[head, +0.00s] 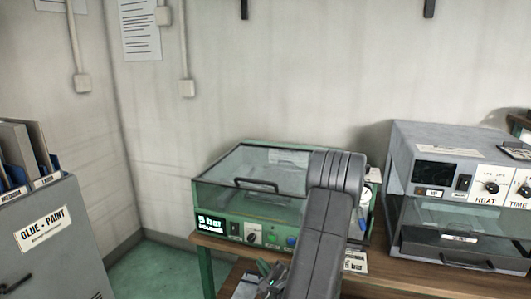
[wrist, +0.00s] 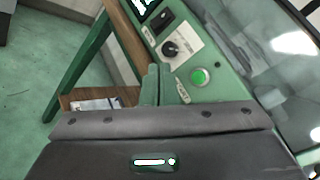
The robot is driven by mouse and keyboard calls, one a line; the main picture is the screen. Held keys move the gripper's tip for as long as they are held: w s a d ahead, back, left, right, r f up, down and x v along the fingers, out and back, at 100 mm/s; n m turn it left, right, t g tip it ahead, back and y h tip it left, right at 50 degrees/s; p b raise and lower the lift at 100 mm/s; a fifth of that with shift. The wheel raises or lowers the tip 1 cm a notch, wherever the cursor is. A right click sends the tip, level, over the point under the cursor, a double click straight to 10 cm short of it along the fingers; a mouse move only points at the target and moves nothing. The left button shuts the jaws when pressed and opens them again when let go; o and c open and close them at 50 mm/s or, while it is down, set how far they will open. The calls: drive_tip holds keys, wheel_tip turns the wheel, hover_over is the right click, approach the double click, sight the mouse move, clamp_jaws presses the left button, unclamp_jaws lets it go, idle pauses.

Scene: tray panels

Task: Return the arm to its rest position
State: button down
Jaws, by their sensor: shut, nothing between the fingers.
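My grey arm rises from the bottom of the head view and bends in front of the green machine (head: 215,190), hiding its right part. My gripper (head: 268,274) hangs low in front of the machine's front panel, partly hidden by my arm. In the wrist view its two green fingers (wrist: 160,84) are together, with nothing between them. Beyond them the machine's panel (wrist: 215,60) shows a black knob (wrist: 171,48) and a lit green button (wrist: 199,77). The machine's glass lid (head: 275,165) looks closed.
A grey machine marked HEAT and TIME (head: 410,175) stands on the wooden table (head: 375,270) at right. A grey GLUE - PAINT cabinet (head: 50,255) stands at left. Papers (wrist: 95,104) lie on a lower shelf. Green floor (head: 150,265) is clear between cabinet and table.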

drive_tip(key=w, duration=0.1)
drive_tip(key=w+d, duration=0.1)
drive_tip(key=w, duration=0.3)
drive_tip(key=shift+w+d+f+b, duration=0.2)
drive_tip(key=shift+d+b, duration=0.1)
drive_tip(key=shift+b, duration=0.1)
drive_tip(key=shift+s+b, duration=0.1)
drive_tip(key=shift+b, duration=1)
drive_tip(key=p, duration=0.5)
drive_tip(key=shift+r, duration=0.4)
